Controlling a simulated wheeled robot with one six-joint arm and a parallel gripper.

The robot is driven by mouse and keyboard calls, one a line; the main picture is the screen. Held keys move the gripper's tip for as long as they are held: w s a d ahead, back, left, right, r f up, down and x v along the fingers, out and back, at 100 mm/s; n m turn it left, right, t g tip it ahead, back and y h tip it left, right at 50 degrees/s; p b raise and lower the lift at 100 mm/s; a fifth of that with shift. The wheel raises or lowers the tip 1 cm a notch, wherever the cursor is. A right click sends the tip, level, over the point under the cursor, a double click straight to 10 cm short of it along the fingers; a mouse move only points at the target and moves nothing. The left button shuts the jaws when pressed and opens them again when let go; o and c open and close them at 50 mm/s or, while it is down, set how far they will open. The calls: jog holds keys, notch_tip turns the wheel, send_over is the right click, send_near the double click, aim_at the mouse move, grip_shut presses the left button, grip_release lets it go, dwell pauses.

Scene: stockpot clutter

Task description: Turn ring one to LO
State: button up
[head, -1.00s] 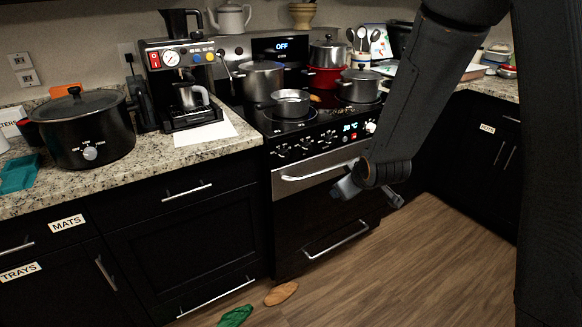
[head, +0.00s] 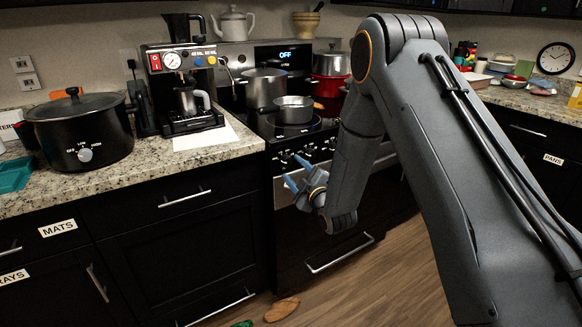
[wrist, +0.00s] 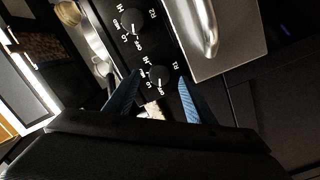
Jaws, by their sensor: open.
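The stove front (head: 300,150) carries a row of black knobs with white lettering. In the wrist view one knob (wrist: 158,76) sits between my fingertips, with small marks around it that are hard to read. A second knob (wrist: 131,20) lies above and left of it, with a label that looks like HI beside it. My gripper (head: 294,171) is open and empty in front of the left end of the knob row. In the wrist view its two blue fingers (wrist: 159,78) stand on either side of the lower knob; contact cannot be told.
An oven handle (wrist: 205,28) is close to the right of the knobs. A small pot (head: 293,110), a tall pot (head: 264,90) and a red pot (head: 328,89) stand on the cooktop. A coffee machine (head: 180,75) and a slow cooker (head: 80,135) are on the left counter.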

aim_at(286, 162)
jog(key=shift+x, duration=1.45)
jog(key=shift+c, duration=0.5)
jog(key=c, duration=0.9)
jog(key=shift+c, duration=0.2)
jog(key=shift+m, duration=0.3)
jog(key=m, duration=0.3)
jog(key=shift+m+g, duration=0.6)
jog(key=shift+m, duration=1.7)
